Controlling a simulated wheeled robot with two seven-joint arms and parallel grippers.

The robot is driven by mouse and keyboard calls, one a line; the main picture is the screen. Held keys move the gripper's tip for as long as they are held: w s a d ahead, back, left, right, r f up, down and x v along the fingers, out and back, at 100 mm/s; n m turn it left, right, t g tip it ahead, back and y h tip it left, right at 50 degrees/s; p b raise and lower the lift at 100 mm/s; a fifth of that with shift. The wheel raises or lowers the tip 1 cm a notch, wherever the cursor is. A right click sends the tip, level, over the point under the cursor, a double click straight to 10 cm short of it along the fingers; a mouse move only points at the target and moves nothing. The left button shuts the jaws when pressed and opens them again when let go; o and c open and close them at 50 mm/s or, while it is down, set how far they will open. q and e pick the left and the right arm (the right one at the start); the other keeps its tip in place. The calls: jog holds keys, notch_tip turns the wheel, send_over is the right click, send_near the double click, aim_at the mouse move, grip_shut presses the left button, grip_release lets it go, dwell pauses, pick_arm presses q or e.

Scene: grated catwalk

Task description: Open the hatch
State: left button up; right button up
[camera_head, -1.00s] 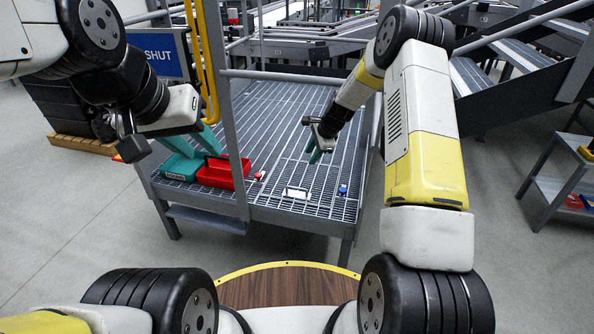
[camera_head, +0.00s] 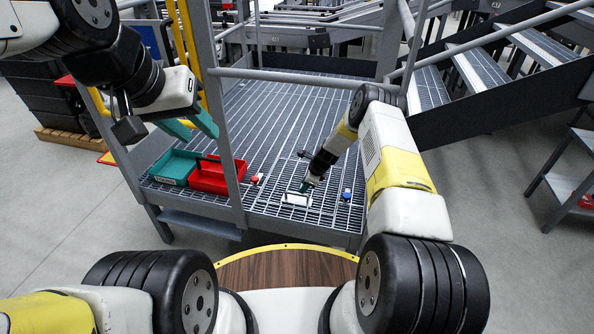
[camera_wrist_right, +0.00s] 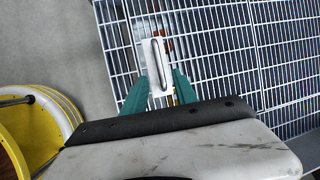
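The hatch shows as part of the grated catwalk floor (camera_head: 284,125); its outline is hard to make out against the grating. A pale metal plate with a bar handle (camera_head: 297,199) lies on it near the front edge. The handle plate also shows in the right wrist view (camera_wrist_right: 156,62). My right gripper (camera_head: 305,187) points down over the plate. In the wrist view its teal fingers (camera_wrist_right: 160,80) are apart, one on each side of the plate, with nothing clasped. My left gripper (camera_head: 191,126) is raised at the left, its fingers apart and empty.
A teal tray (camera_head: 158,164) and a red tray (camera_head: 205,186) stand on the catwalk at the left. A small red-and-white item (camera_head: 256,179) and a blue one (camera_head: 346,194) flank the handle.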

aim_at(300, 195)
jog(key=x, duration=0.6)
jog(key=shift+f, duration=0.1)
grip_shut()
dwell(1.3)
